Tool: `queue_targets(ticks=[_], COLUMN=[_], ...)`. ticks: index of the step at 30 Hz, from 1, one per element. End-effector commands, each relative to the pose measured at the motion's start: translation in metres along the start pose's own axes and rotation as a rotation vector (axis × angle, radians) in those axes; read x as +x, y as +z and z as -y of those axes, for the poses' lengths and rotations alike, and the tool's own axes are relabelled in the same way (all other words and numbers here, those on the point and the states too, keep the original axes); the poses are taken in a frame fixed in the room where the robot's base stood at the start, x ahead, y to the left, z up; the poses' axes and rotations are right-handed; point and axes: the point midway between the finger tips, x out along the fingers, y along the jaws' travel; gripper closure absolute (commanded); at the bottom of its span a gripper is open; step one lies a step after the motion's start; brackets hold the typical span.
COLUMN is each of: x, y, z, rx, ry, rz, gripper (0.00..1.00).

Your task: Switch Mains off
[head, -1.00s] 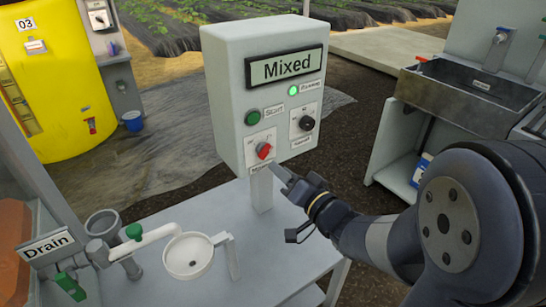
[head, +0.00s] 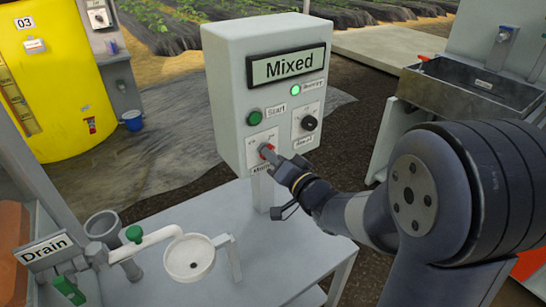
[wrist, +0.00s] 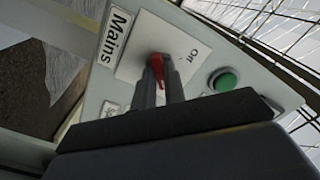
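The grey control box (head: 233,100) stands on a post above the grey table. The red Mains knob (wrist: 157,69) is on a white plate on its lower front. In the head view the knob (head: 265,148) is mostly hidden by my gripper (head: 275,155). In the wrist view my gripper's two fingers (wrist: 161,84) stand on either side of the red knob. I cannot tell whether they press on it. The Mains label (wrist: 113,36) and an Off mark (wrist: 194,55) show there. The knob's exact pointing is unclear.
The box also has a lit green lamp (head: 323,90), a green Start button (head: 254,117), a black knob (head: 309,123) and a display (head: 287,66) reading Mixed. A white cup (head: 189,258) and Drain valve (head: 67,289) are at the lower left. A sink (head: 470,90) is at right.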

Motion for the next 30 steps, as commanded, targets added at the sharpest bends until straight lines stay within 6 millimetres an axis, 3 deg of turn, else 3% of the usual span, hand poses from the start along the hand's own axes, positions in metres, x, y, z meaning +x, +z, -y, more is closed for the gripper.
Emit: queue_targets(ticks=[4, 17, 30], x=[-0.0001, -0.0002, -0.0004], y=[0.0000, 0.0006, 0.0025], z=[0.0000, -0.0006, -0.0023], rx=[0.000, -0.036, -0.348], ry=[0.000, -0.001, -0.002], rz=[0.000, -0.001, -0.002], gripper=[1.00, 1.00, 1.00])
